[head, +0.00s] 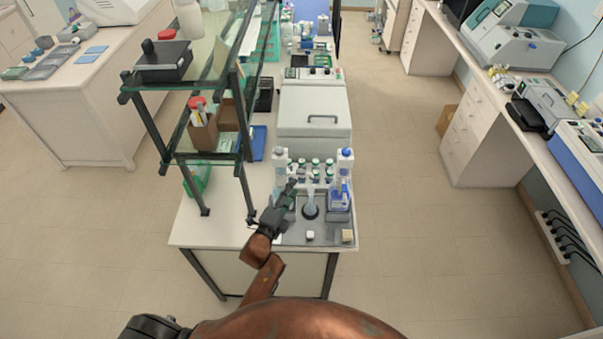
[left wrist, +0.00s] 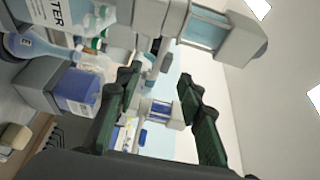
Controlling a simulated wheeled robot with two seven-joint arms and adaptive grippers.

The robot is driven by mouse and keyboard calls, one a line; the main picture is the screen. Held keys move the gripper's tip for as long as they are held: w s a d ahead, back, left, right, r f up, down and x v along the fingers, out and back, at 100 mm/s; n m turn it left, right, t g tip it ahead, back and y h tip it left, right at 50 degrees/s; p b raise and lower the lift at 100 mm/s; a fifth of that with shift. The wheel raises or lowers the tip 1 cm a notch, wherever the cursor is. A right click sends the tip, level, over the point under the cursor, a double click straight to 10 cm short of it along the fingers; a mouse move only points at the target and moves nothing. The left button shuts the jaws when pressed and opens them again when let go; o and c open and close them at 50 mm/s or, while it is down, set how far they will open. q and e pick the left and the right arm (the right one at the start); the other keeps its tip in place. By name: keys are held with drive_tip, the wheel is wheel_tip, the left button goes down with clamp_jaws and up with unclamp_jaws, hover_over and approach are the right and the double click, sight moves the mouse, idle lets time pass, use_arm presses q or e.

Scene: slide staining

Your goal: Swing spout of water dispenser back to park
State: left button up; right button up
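Two bottle-like dispensers stand at the front of the bench in the head view: a white-topped one (head: 280,158) on the left and a blue-capped one with blue contents (head: 346,168) on the right. My left gripper (head: 290,188) is just in front of the left one. In the left wrist view, a bottle whose label ends in "TER" (left wrist: 38,14) shows at the upper left. My left gripper's fingers (left wrist: 160,80) are spread apart. A small grey-white part (left wrist: 154,66) shows between and beyond the fingertips; whether it is the spout or touches them is unclear. My right gripper is out of view.
A glass flask (head: 311,203) stands on a dark round base in the grey tray (head: 290,238), with small pale blocks in front. Several small bottles stand behind it. A glass shelf (head: 222,80) rises close at the left.

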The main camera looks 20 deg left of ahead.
sight(301, 175)
use_arm(q)
drive_tip(key=w, duration=0.2)
drive_tip(key=w+p, duration=0.1)
drive_tip(key=w, duration=0.2)
drive_tip(key=w+d, duration=0.1)
drive_tip(key=w, duration=0.1)
drive_tip(key=shift+w+r+p, duration=0.15)
drive_tip(key=shift+r+p, duration=0.1)
drive_tip(key=shift+p, duration=0.15)
drive_tip(key=shift+w, duration=0.25)
drive_tip(key=shift+f, duration=0.1)
drive_tip(key=shift+c, duration=0.4)
clamp_jaws()
